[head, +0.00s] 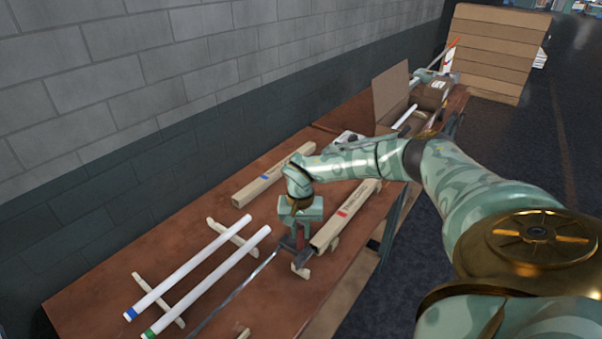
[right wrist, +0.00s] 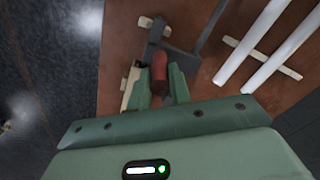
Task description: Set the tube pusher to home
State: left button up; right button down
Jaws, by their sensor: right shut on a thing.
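The tube pusher shows as a dark grey block (head: 288,243) with a red handle at the near end of a long beige box. The right wrist view shows its red handle (right wrist: 160,72) and grey plate (right wrist: 182,60). My right gripper (head: 301,230) points down and is shut on the red handle, which stands between its fingers in the right wrist view (right wrist: 160,88). The box with a red label (head: 345,217) lies just right of the gripper. A thin dark rail (head: 232,292) runs from the pusher toward the near table edge. My left gripper is not in view.
Two white tubes, one blue-ended (head: 188,270) and one green-ended (head: 210,280), lie on wooden supports to the left. A blue-labelled box (head: 272,176) lies behind. An open carton (head: 391,92) stands farther along the table (head: 110,285). A block wall (head: 200,75) borders the left.

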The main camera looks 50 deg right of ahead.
jog(key=c, duration=1.3)
grip_release()
jog(key=shift+r, duration=0.1)
notch_tip(320, 180, up, 16)
jog(key=p, duration=0.2)
